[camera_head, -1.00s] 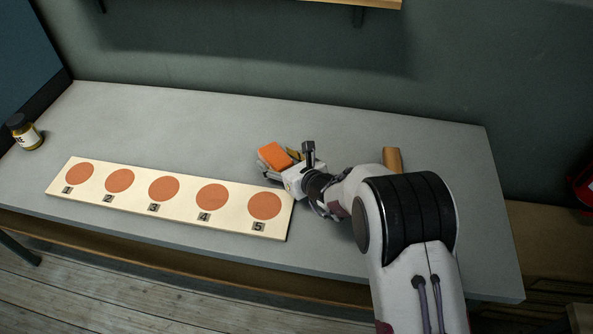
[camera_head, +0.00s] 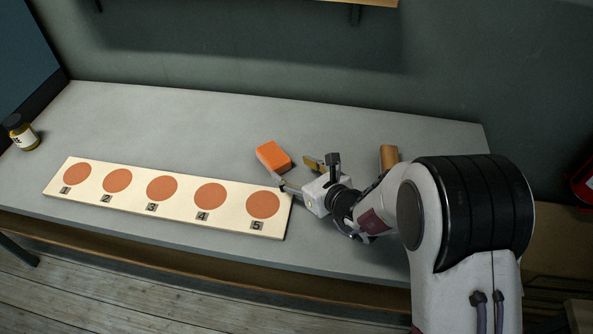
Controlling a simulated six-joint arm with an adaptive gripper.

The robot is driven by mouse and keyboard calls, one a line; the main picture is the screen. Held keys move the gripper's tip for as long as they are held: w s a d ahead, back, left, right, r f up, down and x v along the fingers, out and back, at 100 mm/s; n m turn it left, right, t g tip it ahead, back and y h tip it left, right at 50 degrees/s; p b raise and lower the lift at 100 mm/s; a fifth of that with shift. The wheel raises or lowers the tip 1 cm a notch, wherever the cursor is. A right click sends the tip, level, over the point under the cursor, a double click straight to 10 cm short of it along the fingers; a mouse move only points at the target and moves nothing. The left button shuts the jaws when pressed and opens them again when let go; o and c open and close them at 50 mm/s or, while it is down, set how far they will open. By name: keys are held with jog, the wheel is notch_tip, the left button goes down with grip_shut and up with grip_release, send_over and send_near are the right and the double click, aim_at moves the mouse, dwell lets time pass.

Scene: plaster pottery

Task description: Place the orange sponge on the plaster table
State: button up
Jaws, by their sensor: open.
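The orange sponge (camera_head: 273,156) lies on the grey plaster table (camera_head: 190,125), behind the right end of the numbered board. My gripper (camera_head: 293,178) is open and empty, just to the right and in front of the sponge. A gap shows between the sponge and most of the gripper; whether the nearest fingertip still touches it I cannot tell. The arm hides part of the table at the right.
A cream board (camera_head: 228,222) with several numbered orange discs lies along the table's front. A brown cylinder (camera_head: 389,157) is behind my arm. A jar (camera_head: 22,133) stands at the far left. The back left of the table is clear.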

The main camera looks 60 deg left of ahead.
jog(key=shift+d+r, duration=0.15)
jog(key=shift+d, duration=0.2)
dwell(0.7)
